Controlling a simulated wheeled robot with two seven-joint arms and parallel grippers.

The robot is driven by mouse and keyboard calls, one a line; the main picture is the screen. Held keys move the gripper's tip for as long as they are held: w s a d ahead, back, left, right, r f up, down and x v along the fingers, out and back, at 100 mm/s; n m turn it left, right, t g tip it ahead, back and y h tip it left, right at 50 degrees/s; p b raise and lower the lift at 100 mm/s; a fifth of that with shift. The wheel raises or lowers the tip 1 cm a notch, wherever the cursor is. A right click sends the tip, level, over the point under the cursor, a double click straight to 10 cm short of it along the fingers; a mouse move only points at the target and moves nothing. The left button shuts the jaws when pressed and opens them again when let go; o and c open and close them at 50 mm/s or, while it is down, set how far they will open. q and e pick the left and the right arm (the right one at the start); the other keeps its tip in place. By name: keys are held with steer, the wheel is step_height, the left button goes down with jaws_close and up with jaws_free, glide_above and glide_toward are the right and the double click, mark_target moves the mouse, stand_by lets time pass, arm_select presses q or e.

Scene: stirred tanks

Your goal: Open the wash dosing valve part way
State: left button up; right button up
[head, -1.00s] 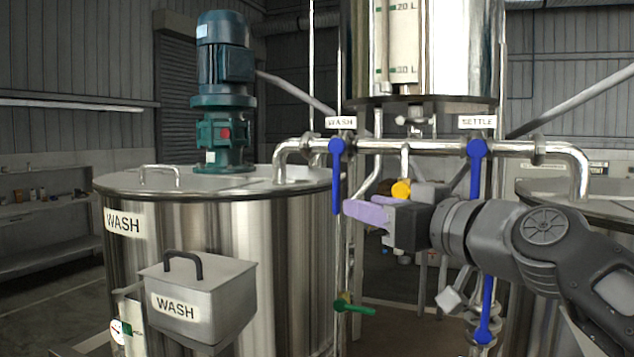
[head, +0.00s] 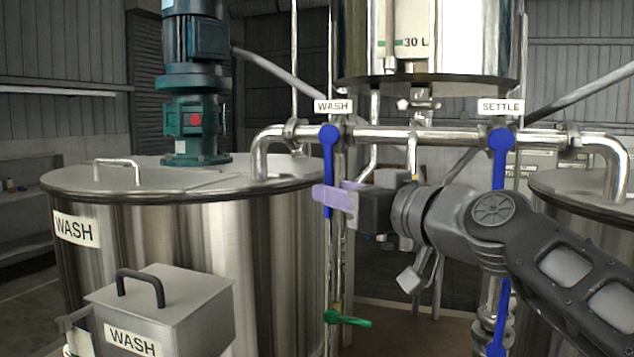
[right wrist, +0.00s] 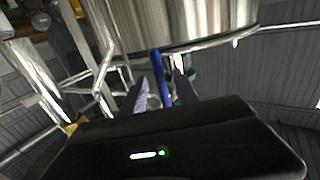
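The wash dosing valve has a blue lever (head: 329,155) under the WASH label (head: 333,106). The lever hangs straight down from the horizontal pipe. My right gripper (head: 335,194) is at the lever's lower part, with one purple finger passing in front of it. In the right wrist view the blue lever (right wrist: 161,78) stands between the two fingers of the right gripper (right wrist: 163,86), with gaps visible beside it. The fingers look open around it; contact cannot be told. My left gripper is not in view.
The SETTLE valve's blue lever (head: 499,160) hangs down to the right, partly behind my right arm. A green handle (head: 346,320) sits low on the pipe below. The wash tank (head: 270,250) stands left, with a WASH box (head: 190,310) at its front.

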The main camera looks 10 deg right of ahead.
steer(key=p+x, duration=0.2)
steer(key=x, duration=0.4)
steer(key=shift+p, duration=0.35)
steer(key=shift+c, duration=0.4)
steer(key=shift+s, duration=0.1)
jaws_close()
stand_by(0.5)
